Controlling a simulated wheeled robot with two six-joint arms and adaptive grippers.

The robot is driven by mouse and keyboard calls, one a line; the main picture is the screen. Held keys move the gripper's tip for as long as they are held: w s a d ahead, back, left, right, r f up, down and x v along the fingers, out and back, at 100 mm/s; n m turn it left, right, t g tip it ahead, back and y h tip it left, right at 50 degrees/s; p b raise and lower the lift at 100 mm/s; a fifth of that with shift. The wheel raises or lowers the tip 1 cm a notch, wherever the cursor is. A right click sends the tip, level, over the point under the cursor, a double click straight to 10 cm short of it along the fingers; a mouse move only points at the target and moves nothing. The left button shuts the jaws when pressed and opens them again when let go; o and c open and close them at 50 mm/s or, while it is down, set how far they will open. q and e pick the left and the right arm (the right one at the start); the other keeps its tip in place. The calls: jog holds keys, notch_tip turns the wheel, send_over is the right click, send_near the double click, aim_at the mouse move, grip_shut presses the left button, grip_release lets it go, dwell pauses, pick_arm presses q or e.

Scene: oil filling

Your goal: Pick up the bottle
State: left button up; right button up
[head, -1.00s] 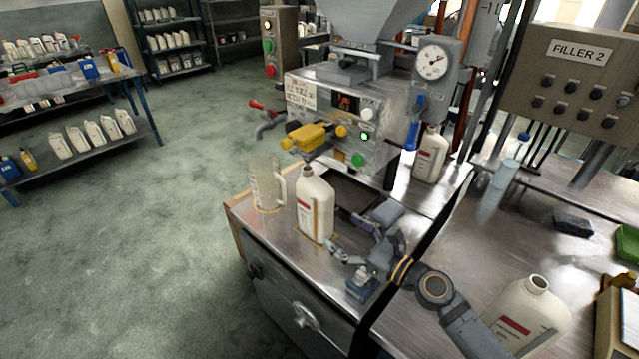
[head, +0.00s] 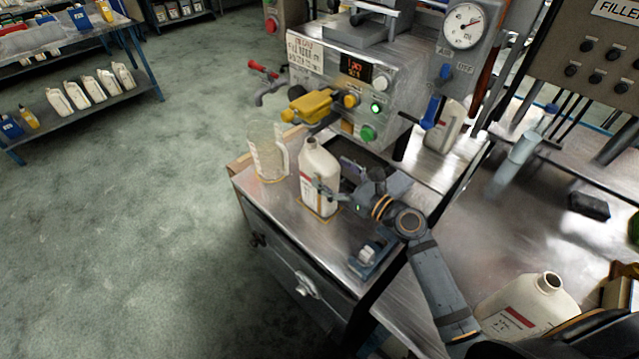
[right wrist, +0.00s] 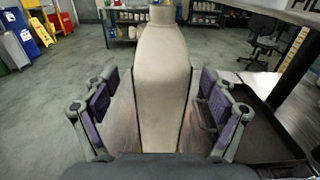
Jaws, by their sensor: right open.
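A white bottle (head: 318,180) with a red-marked label stands upright on the steel bench top (head: 278,208), under the filler's yellow-handled valve (head: 307,107). My right gripper (head: 338,178) is open at the bottle's right side, reaching in from the right. In the right wrist view the bottle (right wrist: 163,85) stands between the two spread fingers of the gripper (right wrist: 162,112), with gaps visible on both sides. The bottle's lower part is hidden behind the gripper there. My left gripper is not in view.
A clear measuring jug (head: 267,152) stands close to the bottle's left. A blue-grey clamp-like device (head: 368,257) sits near the bench's front right. Another white bottle (head: 527,306) stands at lower right, and one (head: 446,127) stands behind. The bench's left edge borders open floor.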

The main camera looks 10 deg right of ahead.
aim_at(320, 162)
jog(key=p+x, duration=0.1)
jog(key=x, duration=0.3)
jog(key=shift+w+r, duration=0.2)
jog(key=shift+w, duration=0.1)
jog(key=shift+w+a+f, duration=0.1)
jog(key=shift+w+a, duration=0.05)
jog(key=shift+a, duration=0.05)
jog(key=shift+d, duration=0.1)
jog(key=shift+c, duration=0.8)
jog(key=c, duration=1)
grip_shut()
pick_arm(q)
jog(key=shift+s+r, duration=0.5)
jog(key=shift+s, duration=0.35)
